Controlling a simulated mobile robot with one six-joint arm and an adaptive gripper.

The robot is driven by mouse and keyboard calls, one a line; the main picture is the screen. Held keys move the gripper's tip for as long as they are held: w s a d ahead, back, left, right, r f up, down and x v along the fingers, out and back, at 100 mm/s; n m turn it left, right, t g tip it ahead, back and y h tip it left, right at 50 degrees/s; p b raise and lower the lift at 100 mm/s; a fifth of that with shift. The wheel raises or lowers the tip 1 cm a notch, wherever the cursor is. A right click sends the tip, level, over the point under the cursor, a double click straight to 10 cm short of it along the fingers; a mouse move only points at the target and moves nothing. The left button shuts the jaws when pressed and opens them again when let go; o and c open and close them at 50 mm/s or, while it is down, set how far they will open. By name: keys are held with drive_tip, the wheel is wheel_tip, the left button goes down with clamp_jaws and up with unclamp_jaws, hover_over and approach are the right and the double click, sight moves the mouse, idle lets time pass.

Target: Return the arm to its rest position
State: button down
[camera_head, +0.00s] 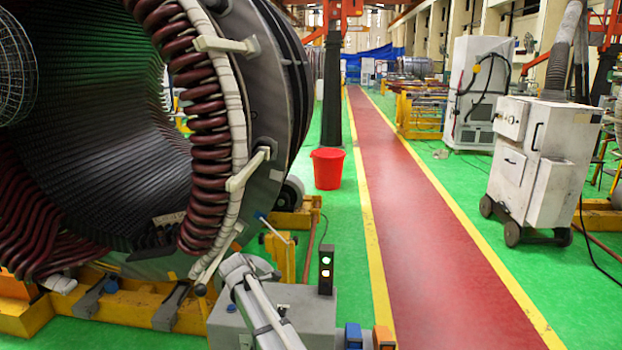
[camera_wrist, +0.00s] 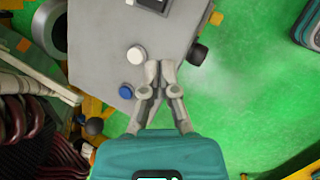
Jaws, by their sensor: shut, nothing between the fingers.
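My gripper (camera_wrist: 160,66) shows in the wrist view, with a teal body at the bottom and two grey fingers. Its fingertips meet, and nothing is held between them. It is over a grey surface with white and blue round knobs; I cannot tell whether they touch. In the head view, a pale, jointed arm part stands low in the middle, and the gripper cannot be made out there.
A large stator (camera_head: 270,90) with dark red coils fills the left, on a yellow frame (camera_head: 130,305). A red bucket (camera_head: 328,168) stands beside the red walkway (camera_head: 425,220). A white wheeled cabinet (camera_head: 540,160) stands at the right. The walkway is clear.

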drive_tip(key=s+d+f+m+g+y, duration=0.1)
drive_tip(key=s+d+m+g, duration=0.1)
drive_tip(key=s+d+m, duration=0.8)
drive_tip(key=s+d+m+g+y, duration=0.1)
drive_tip(key=s+d+m+g, duration=0.1)
drive_tip(key=s+d+m, duration=0.9)
drive_tip(key=s+d, duration=0.5)
drive_tip(key=d, duration=0.7)
drive_tip(key=shift+d+f+y, duration=0.15)
drive_tip(key=shift+f+y, duration=0.25)
drive_tip(key=shift+w, duration=0.1)
